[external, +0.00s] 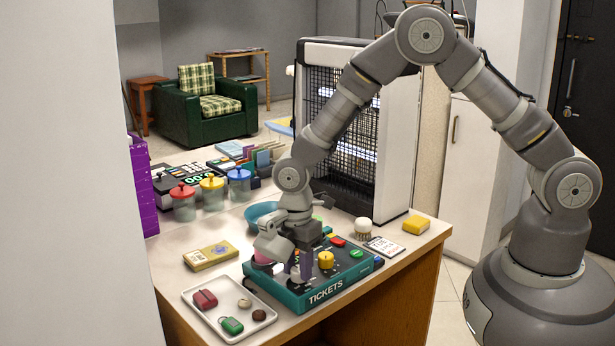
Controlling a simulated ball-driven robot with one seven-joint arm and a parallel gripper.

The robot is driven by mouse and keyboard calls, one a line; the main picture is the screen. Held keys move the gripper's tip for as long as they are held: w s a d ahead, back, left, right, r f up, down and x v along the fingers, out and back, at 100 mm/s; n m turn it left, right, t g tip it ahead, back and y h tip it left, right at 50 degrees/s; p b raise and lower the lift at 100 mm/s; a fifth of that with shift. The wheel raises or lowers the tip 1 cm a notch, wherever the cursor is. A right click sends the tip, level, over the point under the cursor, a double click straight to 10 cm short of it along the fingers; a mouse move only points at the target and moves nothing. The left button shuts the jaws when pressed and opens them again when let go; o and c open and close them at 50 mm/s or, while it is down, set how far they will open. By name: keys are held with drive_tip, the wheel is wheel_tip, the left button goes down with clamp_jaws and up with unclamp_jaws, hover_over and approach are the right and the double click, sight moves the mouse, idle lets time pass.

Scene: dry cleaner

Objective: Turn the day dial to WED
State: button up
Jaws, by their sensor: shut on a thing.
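The teal ticket machine (325,291) stands at the front of the counter, with "TICKETS" on its front face. My gripper (297,275) points down over the left part of its dark top panel. It is shut on what looks like the day dial, which the fingers and wrist mostly hide. The day markings and the dial's setting cannot be read. A yellow knob (326,260) stands just right of the fingers, apart from them. A red button (337,241) and a green button (357,254) sit farther back and right on the panel.
A tall mesh-fronted unit (345,125) stands behind.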

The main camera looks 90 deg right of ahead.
drive_tip(key=shift+m, duration=0.3)
drive_tip(key=m+p, duration=0.1)
drive_tip(key=m, duration=0.2)
drive_tip(key=shift+r+m+p, duration=0.1)
drive_tip(key=shift+m+p, duration=0.2)
drive_tip(key=m+p, duration=0.1)
drive_tip(key=m, duration=0.3)
drive_tip(key=shift+d, duration=0.1)
drive_tip(key=m+p, duration=0.1)
drive_tip(key=m, duration=0.4)
drive_tip(key=shift+d, duration=0.1)
drive_tip(key=shift+m+t+p, duration=0.3)
drive_tip(key=shift+m+p, duration=0.4)
drive_tip(key=shift+m, duration=1.5)
drive_tip(key=o, duration=1)
drive_tip(key=shift+o, duration=0.2)
